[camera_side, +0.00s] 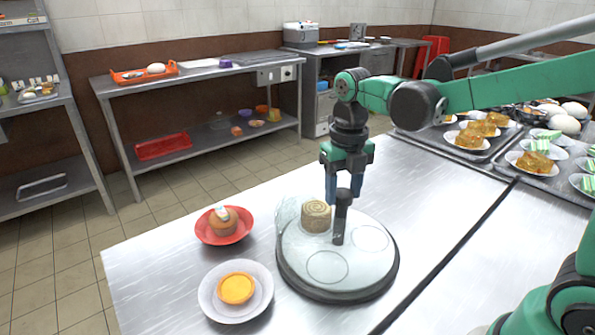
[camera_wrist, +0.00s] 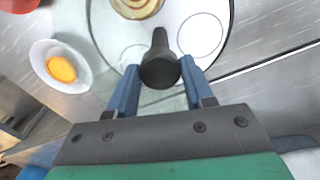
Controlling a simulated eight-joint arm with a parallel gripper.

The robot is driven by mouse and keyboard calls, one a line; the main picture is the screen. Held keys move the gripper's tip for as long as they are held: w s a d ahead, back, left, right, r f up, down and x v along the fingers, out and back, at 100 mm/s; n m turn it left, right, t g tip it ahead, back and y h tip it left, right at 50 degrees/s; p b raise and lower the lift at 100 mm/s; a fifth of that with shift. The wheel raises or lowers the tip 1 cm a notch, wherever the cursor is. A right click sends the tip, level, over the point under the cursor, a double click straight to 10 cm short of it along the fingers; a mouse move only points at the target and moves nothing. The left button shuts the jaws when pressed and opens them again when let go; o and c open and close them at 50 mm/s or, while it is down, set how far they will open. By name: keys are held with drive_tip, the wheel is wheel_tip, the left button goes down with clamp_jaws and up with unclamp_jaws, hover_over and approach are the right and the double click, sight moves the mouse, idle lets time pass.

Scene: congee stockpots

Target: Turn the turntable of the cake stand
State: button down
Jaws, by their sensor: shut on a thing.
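The cake stand's turntable (camera_side: 295,250) is a pale round disc with a dark rim, on the steel table. It also shows in the wrist view (camera_wrist: 178,18). A dark upright handle (camera_side: 339,226) rises from the disc. My gripper (camera_side: 343,194) points down from above, its blue fingers shut on the top of the handle. In the wrist view the handle (camera_wrist: 160,66) sits between both fingers. A brown rolled cake (camera_side: 316,214) stands on the disc beside the handle. Circle outlines mark other spots on the disc. The handle hides part of the disc behind it.
A red bowl (camera_side: 224,238) with a small cake and a white bowl (camera_side: 209,301) with a yellow tart stand left of the turntable. Trays of plated cakes (camera_side: 540,183) are at the right. A dark seam (camera_side: 450,257) crosses the table. The front-left tabletop is mostly clear.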

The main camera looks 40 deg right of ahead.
idle(0.4)
drive_tip(key=shift+c, duration=1.7)
unclamp_jaws()
drive_tip(key=shift+r, duration=2.85)
